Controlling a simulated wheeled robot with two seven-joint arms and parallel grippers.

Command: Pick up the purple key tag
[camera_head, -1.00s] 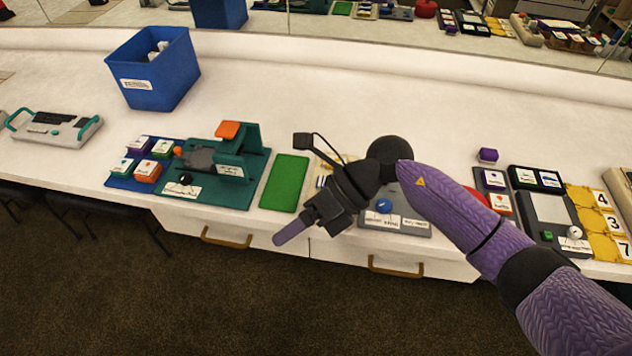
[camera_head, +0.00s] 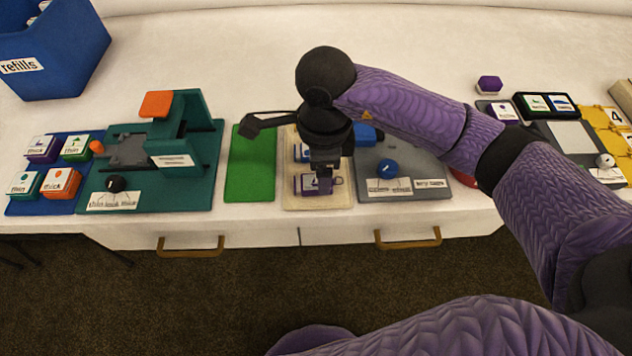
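The purple key tag (camera_head: 312,189) lies on the front part of a cream tray (camera_head: 338,203) near the counter's front edge. It has a white label, and a small ring shows at its right end. My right gripper (camera_head: 322,174) points down right over the tag. Its fingertips overlap the tag in this view. I cannot tell whether they are open or shut, or whether they touch it. A blue tag (camera_head: 300,152) lies farther back on the tray, partly hidden by my gripper. My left gripper is not in view.
A green mat (camera_head: 250,170) lies left of the tray, with a teal device (camera_head: 205,130) beyond it. A grey panel with a blue knob (camera_head: 387,168) stands close on the right. A blue bin (camera_head: 60,50) stands at the back left. The counter behind is clear.

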